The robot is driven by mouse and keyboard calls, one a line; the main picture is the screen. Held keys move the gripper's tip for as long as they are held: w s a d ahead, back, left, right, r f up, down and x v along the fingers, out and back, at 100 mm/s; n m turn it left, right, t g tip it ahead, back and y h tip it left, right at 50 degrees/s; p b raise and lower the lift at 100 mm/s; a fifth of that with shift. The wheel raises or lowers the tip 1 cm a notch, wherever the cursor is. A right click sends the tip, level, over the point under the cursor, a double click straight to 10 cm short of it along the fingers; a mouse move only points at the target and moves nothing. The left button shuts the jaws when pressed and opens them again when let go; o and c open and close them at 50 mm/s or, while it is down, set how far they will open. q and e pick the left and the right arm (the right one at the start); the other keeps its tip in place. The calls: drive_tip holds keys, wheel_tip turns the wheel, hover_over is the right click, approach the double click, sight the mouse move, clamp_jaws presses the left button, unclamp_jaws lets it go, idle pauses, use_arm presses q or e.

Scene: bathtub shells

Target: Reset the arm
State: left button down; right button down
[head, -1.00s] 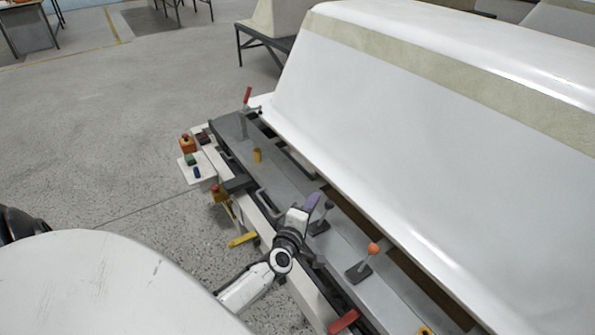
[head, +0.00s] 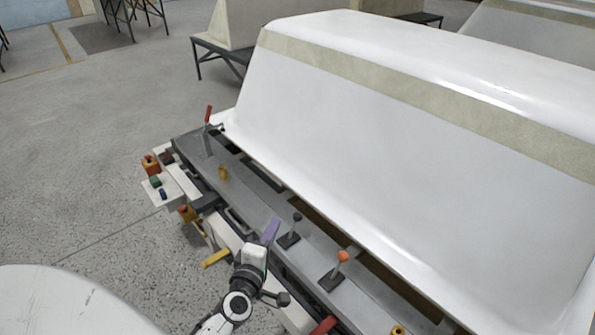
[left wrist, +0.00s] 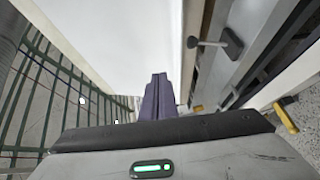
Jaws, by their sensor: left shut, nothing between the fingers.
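My left gripper (head: 271,231) is over the grey control rail (head: 262,212) in front of the bathtub shell. Its purple fingers are closed together with nothing between them, as the left wrist view (left wrist: 158,97) also shows. It is apart from the black-knobbed lever (head: 291,236) and the orange-knobbed lever (head: 337,268) to its right. My right gripper is in neither view.
The large white bathtub shell (head: 400,160) fills the right side behind the rail. A red lever (head: 208,116) stands at the rail's far end, near a button box (head: 157,187). Open concrete floor (head: 90,150) lies to the left.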

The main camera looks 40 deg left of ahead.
use_arm(q)
drive_tip(key=s+d+f+m+g+h, duration=0.1)
drive_tip(key=s+d+f+m+h, duration=0.25)
drive_tip(key=d+m, duration=0.35)
drive_tip(key=s+d+f+m+g+h, duration=0.25)
drive_tip(key=s+d+m+h, duration=0.2)
drive_tip(key=d+m, duration=0.3)
drive_tip(key=s+d+f+m+g, duration=0.2)
drive_tip(key=s+d+f+m, duration=0.1)
drive_tip(key=s, duration=0.3)
drive_tip(key=s+d+f+m+g, duration=0.1)
drive_tip(key=s+d+f+m, duration=0.2)
drive_tip(key=s+m, duration=0.2)
drive_tip(key=shift+s+f+g, duration=0.25)
drive_tip(key=shift+s+g, duration=0.1)
drive_tip(key=shift+s, duration=0.15)
drive_tip(key=shift+m, duration=0.25)
